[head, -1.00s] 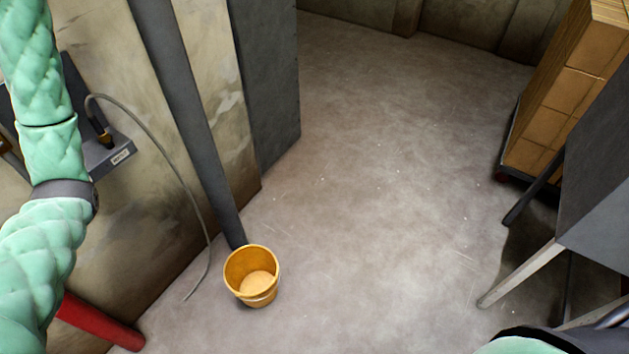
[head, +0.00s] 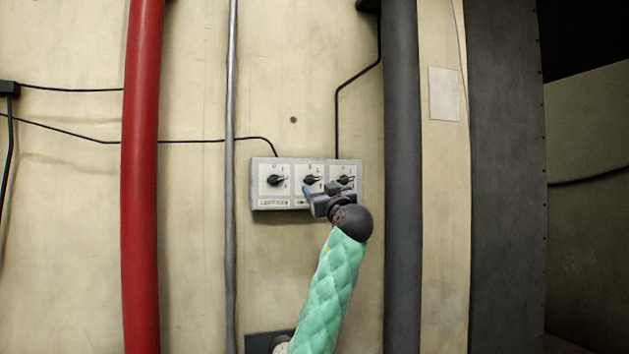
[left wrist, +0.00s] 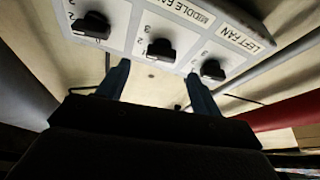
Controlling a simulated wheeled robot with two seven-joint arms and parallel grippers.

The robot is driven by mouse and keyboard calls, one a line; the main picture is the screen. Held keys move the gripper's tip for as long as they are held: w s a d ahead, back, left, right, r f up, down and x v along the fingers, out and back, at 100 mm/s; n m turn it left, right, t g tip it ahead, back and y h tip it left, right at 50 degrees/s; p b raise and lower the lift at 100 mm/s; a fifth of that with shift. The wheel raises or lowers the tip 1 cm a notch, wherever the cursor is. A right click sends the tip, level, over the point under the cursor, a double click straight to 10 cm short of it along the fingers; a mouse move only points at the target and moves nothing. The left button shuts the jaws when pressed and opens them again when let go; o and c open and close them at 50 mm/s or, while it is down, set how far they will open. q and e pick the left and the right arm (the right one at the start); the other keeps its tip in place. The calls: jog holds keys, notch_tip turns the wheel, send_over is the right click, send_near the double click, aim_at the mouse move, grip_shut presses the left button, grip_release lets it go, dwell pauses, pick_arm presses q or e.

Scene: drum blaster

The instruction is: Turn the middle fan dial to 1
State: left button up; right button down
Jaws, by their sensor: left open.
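A light grey panel (head: 256,184) with three black dials is fixed to the wall in the head view. My left gripper (head: 318,191) is open in front of the panel, just below the middle dial. In the left wrist view its blue fingers (left wrist: 158,72) straddle the middle dial's line; contact cannot be told. My right gripper is not in view.
A red pipe (head: 141,180) and a thin grey pipe (head: 231,180) run up the wall left of the panel. A thick dark pipe (head: 402,180) stands close at its right. Black cables (head: 337,115) run to the panel's top. Bare wall lies below its left side.

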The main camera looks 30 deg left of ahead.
aim_at(313, 180)
pick_arm(q)
jog(key=shift+w+a+r+p, duration=0.25)
jog(key=shift+a+r+p, duration=0.05)
jog(key=shift+a+r, duration=0.15)
jog(key=p+x, duration=0.2)
jog(key=x, duration=0.1)
jog(key=shift+w+a, duration=0.1)
jog(key=shift+a, duration=0.05)
jog(key=shift+p+x, duration=0.65)
jog(key=shift+x, duration=0.25)
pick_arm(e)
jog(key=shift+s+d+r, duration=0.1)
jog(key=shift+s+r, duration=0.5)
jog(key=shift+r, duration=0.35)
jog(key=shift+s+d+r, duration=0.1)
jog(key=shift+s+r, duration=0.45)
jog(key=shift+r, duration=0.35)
pick_arm(q)
jog(key=shift+w+f, duration=0.1)
jog(key=shift+f, duration=0.05)
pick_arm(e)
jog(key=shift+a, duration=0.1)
pick_arm(q)
jog(key=c, duration=1)
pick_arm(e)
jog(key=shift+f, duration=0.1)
